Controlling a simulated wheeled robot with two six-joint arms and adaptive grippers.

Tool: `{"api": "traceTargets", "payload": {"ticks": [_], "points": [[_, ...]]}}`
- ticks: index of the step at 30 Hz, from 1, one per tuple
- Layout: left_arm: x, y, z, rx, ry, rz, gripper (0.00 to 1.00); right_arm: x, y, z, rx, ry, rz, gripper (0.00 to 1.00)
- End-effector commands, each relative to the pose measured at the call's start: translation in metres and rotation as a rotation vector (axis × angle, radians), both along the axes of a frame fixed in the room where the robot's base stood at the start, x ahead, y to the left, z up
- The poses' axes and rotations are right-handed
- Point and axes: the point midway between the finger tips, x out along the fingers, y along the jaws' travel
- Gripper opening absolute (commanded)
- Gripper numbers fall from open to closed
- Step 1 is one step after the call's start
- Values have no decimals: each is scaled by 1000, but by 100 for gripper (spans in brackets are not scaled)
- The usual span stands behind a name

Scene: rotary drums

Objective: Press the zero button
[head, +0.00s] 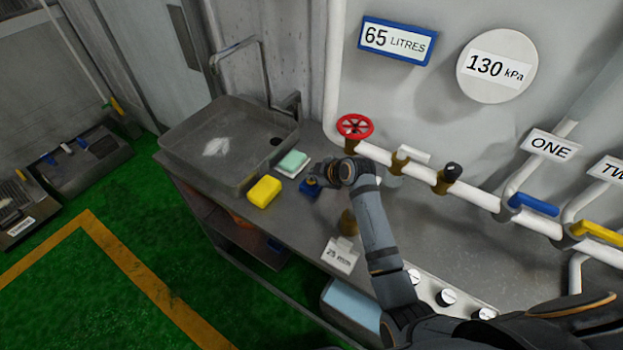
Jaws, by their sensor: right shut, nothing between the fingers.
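A small dark blue item (309,188) is on the steel counter, right of the yellow sponge. My right gripper (318,180) reaches over the counter and is shut and empty, at or just above this item. I cannot tell whether they touch, and the gripper partly hides the item. No zero label can be read, so I cannot tell whether this item is the zero button. My left gripper is not in view.
A yellow sponge (264,192) and a pale green block (292,162) lie beside the sink (222,140). A red valve wheel (355,126) and a white pipe (475,198) run behind my arm.

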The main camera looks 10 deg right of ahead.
Motion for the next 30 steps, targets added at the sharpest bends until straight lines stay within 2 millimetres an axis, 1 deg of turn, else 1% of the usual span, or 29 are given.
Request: {"api": "traceTargets", "payload": {"ticks": [21, 30], "points": [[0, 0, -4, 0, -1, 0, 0, 0, 0, -10, -1, 1, 0, 0], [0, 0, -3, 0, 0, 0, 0, 0, 0, -9, -1, 1, 0, 0]]}}
